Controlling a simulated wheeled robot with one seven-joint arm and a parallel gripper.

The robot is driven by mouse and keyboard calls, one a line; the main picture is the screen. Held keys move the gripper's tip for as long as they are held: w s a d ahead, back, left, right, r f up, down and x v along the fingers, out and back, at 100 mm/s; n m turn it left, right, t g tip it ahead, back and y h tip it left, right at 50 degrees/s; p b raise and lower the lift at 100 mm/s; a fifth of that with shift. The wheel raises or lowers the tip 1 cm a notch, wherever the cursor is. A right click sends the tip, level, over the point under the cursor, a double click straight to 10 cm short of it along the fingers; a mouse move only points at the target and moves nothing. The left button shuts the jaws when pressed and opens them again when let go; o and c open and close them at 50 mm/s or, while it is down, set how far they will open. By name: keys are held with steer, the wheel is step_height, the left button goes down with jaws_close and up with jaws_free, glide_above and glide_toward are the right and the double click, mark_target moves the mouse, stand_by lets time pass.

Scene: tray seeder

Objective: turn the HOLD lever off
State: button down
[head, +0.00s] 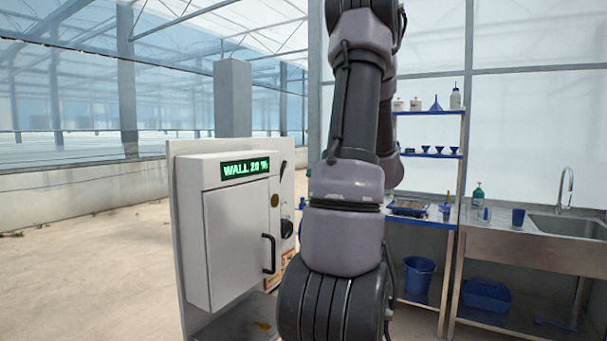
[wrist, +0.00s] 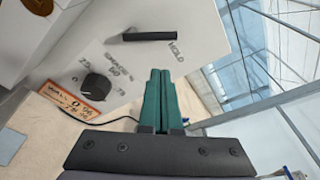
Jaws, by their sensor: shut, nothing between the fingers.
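The HOLD lever (wrist: 150,36) is a black bar on the white panel in the wrist view. It lies across the picture, with the word HOLD printed by its right end. My gripper (wrist: 160,72) has green fingers, shut together and empty. In the wrist picture their tips point at the panel, a little below the lever, with a visible gap between. In the head view the lever shows as a small dark bar (head: 284,167) on the side of the white cabinet (head: 235,240). My arm hides my gripper there.
A black round knob (wrist: 97,87) with a printed scale and an orange label (wrist: 75,103) sit near the lever. The cabinet has a green display (head: 245,168) reading WALL 20 % and a black door handle (head: 268,253). A sink bench (head: 530,242) stands at right.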

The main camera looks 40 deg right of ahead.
steer(key=f+v, duration=0.1)
steer(key=v, duration=0.4)
steer(key=w+a+r+n, duration=0.1)
steer(key=w+a, duration=0.3)
steer(key=w, duration=0.7)
steer(key=shift+a, duration=0.2)
steer(key=shift+a, duration=0.1)
steer(key=shift+w+a+r+n, duration=0.15)
steer(key=shift+a+r+n, duration=0.15)
steer(key=shift+a+n, duration=0.15)
